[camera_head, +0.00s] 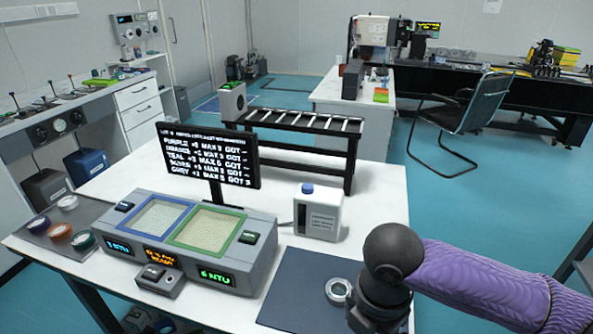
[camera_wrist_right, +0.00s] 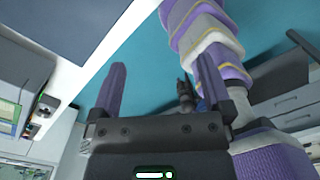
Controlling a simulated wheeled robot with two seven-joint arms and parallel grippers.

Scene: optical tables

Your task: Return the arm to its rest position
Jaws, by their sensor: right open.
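My right arm comes in from the right of the head view, with a purple sleeve and a dark wrist. The wrist is over the front right part of the white table (camera_head: 375,205), near the dark mat (camera_head: 300,285). The fingers are hidden in the head view. In the right wrist view my right gripper (camera_wrist_right: 161,62) has its two purple fingers wide apart, with nothing between them. A small silver-grey round piece (camera_head: 338,291) lies on the mat, left of my wrist and apart from it. My left gripper is not in view.
A grey console (camera_head: 190,240) with two square pads stands on the table, behind it a black display (camera_head: 208,155). Blue floor (camera_head: 450,215) is open at right.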

